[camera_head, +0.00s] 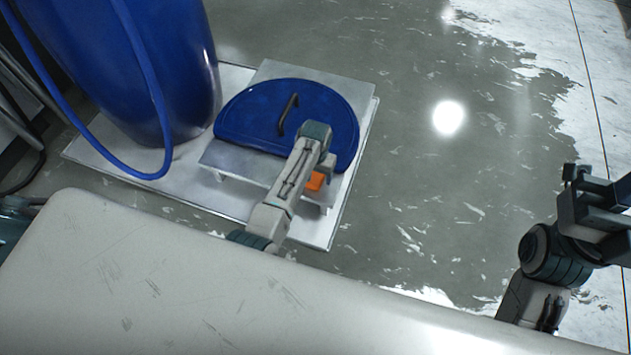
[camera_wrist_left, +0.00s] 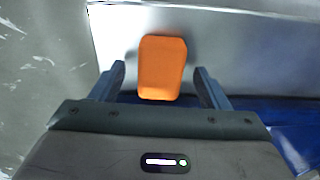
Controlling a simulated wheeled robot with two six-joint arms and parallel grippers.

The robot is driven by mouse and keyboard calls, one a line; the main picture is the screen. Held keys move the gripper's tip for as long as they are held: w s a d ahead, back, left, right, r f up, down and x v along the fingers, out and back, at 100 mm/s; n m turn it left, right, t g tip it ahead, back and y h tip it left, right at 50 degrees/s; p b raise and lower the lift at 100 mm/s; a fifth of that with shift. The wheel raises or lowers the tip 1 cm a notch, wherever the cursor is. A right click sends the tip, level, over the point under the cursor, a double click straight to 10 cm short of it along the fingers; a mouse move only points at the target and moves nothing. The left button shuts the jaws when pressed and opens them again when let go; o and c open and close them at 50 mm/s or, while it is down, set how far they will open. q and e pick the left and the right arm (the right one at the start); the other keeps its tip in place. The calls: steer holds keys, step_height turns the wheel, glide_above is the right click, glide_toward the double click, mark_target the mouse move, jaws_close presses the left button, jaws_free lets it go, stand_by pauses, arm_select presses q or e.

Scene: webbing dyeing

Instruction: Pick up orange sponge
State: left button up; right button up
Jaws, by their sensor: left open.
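The orange sponge (camera_head: 315,181) lies on the silver metal platform, partly hidden by my left arm in the head view. In the left wrist view the sponge (camera_wrist_left: 161,66) shows as an upright rounded block against pale metal. My left gripper (camera_head: 328,165) is over it. Its two fingers are apart, one on each side of the sponge, with visible gaps on both sides in the left wrist view (camera_wrist_left: 158,78). My right gripper (camera_head: 596,190) is at the right edge of the head view, far from the sponge; its jaw opening is unclear.
A blue half-round lid (camera_head: 255,115) with a dark handle (camera_head: 288,113) lies on the platform (camera_head: 300,70) beside the sponge. A large blue barrel (camera_head: 130,70) and blue hose (camera_head: 152,90) stand to the left. The grey floor (camera_head: 420,180) to the right is clear.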

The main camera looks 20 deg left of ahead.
arm_select(q)
steer(key=shift+f, duration=0.75)
steer(key=shift+c, duration=0.4)
steer(key=c, duration=1)
steer(key=shift+r, duration=0.1)
